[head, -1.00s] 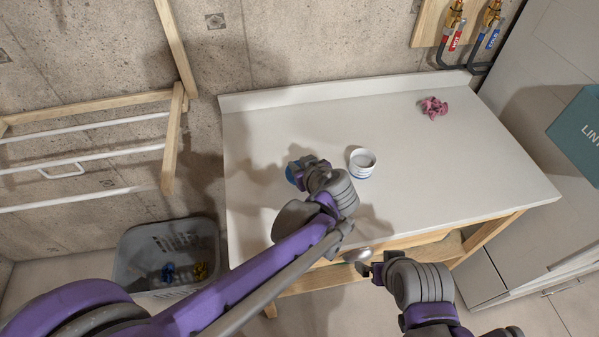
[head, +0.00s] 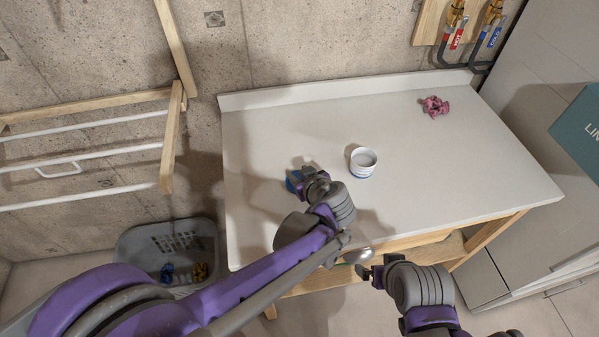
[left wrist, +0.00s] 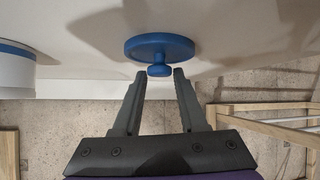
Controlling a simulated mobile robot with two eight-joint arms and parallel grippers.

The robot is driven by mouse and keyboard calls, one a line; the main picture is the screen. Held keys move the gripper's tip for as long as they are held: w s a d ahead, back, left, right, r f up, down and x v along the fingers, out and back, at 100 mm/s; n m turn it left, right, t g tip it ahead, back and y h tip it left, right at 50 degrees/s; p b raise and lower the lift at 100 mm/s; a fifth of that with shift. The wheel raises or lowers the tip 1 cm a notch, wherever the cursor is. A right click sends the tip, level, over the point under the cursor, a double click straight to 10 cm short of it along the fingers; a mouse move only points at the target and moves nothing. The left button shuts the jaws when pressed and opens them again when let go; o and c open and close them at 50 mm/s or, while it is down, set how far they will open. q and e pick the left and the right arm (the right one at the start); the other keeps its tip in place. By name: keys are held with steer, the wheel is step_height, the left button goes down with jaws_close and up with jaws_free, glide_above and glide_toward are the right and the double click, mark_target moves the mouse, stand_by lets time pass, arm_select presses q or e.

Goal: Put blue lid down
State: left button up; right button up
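The blue lid (head: 292,181) lies on the white tabletop (head: 440,165) near its left side, partly hidden behind my left gripper (head: 310,181). In the left wrist view, the round lid (left wrist: 150,45) shows with its small knob between the tips of my left gripper (left wrist: 160,72). The fingers stand apart, with a narrow gap on each side of the knob. A small white tub (head: 362,162) with a blue band stands open to the right of the lid. My right gripper (head: 370,275) is by the table's front edge, empty, its fingers seemingly apart.
A crumpled pink cloth (head: 434,107) lies at the table's back right. A grey basket (head: 190,232) with blue and yellow items stands on the floor at left, below a wooden drying rack (head: 172,140). The right half of the tabletop is mostly clear.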

arm_select(q)
steer(key=shift+o, duration=1)
steer(key=shift+r, duration=0.2)
steer(key=shift+r+p, duration=0.4)
steer(key=shift+r, duration=0.1)
steer(key=v, duration=1.2)
steer(key=shift+f, duration=0.15)
